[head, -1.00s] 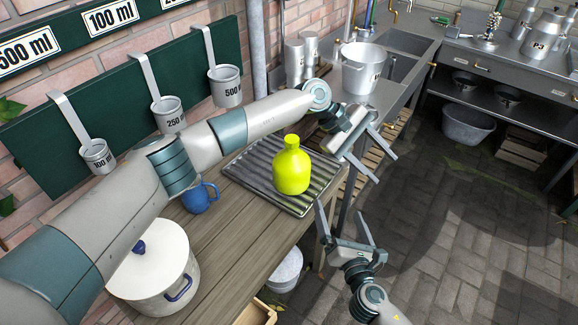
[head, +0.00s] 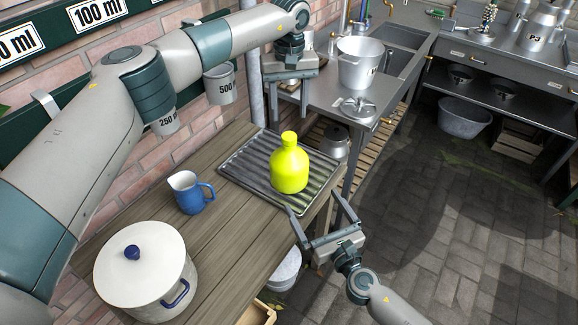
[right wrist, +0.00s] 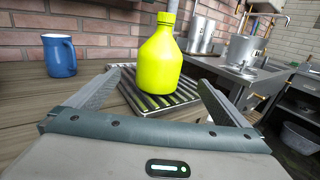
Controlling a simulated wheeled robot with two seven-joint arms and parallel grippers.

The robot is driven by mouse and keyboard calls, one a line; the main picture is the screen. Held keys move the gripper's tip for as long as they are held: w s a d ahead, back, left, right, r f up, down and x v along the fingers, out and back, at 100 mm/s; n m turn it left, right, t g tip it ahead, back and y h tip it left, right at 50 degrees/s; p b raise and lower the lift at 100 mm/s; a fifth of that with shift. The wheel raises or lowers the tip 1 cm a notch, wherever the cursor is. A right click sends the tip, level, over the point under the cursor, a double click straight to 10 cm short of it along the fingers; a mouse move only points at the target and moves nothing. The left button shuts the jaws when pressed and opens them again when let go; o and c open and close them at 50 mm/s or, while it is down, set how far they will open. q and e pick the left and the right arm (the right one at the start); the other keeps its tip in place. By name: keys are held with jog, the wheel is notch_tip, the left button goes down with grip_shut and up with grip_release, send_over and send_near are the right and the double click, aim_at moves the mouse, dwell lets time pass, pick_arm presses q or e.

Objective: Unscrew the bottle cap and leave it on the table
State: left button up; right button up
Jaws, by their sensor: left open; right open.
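A yellow-green bottle (head: 290,168) stands upright on the ribbed metal tray (head: 240,168) on the wooden table. Its cap (head: 289,137) is the same colour and sits on the neck; it also shows in the right wrist view (right wrist: 166,18). My left gripper (head: 289,106) is open and empty, above and behind the bottle, fingers pointing down. My right gripper (head: 316,205) is open and empty, low at the table's front right edge. In the right wrist view the bottle (right wrist: 160,62) stands ahead, between the open fingers and beyond their tips.
A blue jug (head: 191,193) and a white lidded pot (head: 147,272) stand on the table to the left. Measuring cups (head: 221,86) hang on the wall behind. A metal bucket (head: 361,62) stands on the counter at the back.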

aim_at(290, 164)
jog(key=x, duration=1.7)
jog(key=shift+w+a, duration=0.1)
jog(key=shift+w, duration=0.05)
jog(key=shift+c, duration=0.3)
jog(key=c, duration=1.7)
pick_arm(q)
jog(key=shift+m, duration=2.2)
pick_arm(e)
jog(key=shift+c, duration=0.2)
pick_arm(q)
jog(key=shift+f, duration=4)
